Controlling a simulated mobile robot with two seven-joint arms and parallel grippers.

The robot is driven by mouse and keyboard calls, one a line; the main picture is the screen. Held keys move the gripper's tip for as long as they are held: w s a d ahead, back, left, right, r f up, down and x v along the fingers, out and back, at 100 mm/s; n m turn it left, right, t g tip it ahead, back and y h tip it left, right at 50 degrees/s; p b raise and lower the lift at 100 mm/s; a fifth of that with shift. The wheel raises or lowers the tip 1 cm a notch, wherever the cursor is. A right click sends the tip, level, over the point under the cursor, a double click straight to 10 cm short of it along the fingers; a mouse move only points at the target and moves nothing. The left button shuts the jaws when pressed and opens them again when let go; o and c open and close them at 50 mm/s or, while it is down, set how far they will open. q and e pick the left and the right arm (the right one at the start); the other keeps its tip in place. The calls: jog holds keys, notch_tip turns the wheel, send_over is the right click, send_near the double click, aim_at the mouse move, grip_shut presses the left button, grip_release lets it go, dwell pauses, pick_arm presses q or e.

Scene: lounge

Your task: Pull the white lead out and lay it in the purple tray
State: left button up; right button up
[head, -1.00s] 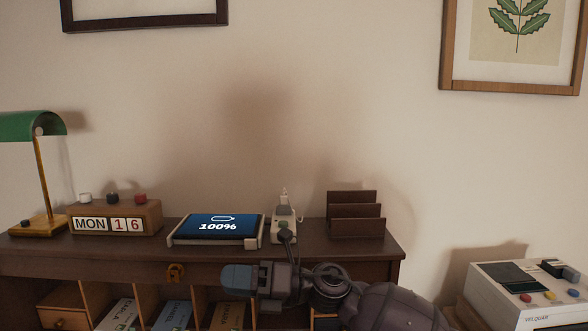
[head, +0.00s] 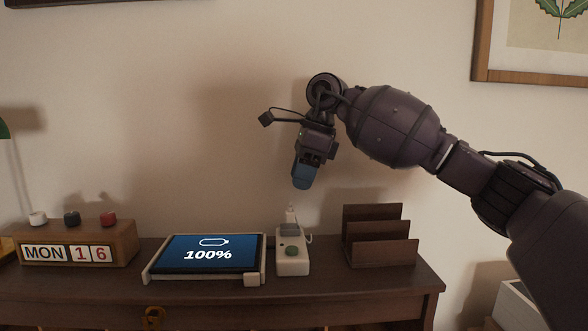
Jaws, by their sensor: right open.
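A white plug (head: 291,215) stands upright at the back end of a white power strip (head: 293,267). A short stretch of the white lead (head: 309,238) shows at the strip's right side; the rest is hidden. A grey piece sits in the strip in front of the plug. My right gripper (head: 303,180) has blue fingertips and points down. It is open and empty, a little above the plug and apart from it. No purple tray is in view. My left gripper is not in view.
A tablet (head: 209,252) showing 100% lies in a stand left of the strip. A dark wooden letter rack (head: 380,240) stands to the right. A MON 16 calendar block (head: 80,245) is at the left. The wooden desk top (head: 330,285) is bare in front.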

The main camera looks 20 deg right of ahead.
aim_at(292, 206)
jog(key=shift+s+a+f+b, duration=0.1)
jog(key=shift+s+f+b, duration=0.15)
jog(key=shift+f, duration=0.3)
jog(key=b+x, duration=0.1)
jog(key=x, duration=0.1)
jog(key=shift+w+a+f, duration=0.1)
jog(key=shift+w+f, duration=0.05)
jog(key=shift+f, duration=0.15)
jog(key=shift+a+f, duration=0.2)
jog(key=shift+f, duration=0.5)
jog(key=shift+w+a+f, duration=0.1)
jog(key=shift+a+f, duration=0.05)
jog(key=shift+f, duration=0.15)
jog(key=shift+b+x, duration=0.4)
jog(key=shift+x, duration=0.95)
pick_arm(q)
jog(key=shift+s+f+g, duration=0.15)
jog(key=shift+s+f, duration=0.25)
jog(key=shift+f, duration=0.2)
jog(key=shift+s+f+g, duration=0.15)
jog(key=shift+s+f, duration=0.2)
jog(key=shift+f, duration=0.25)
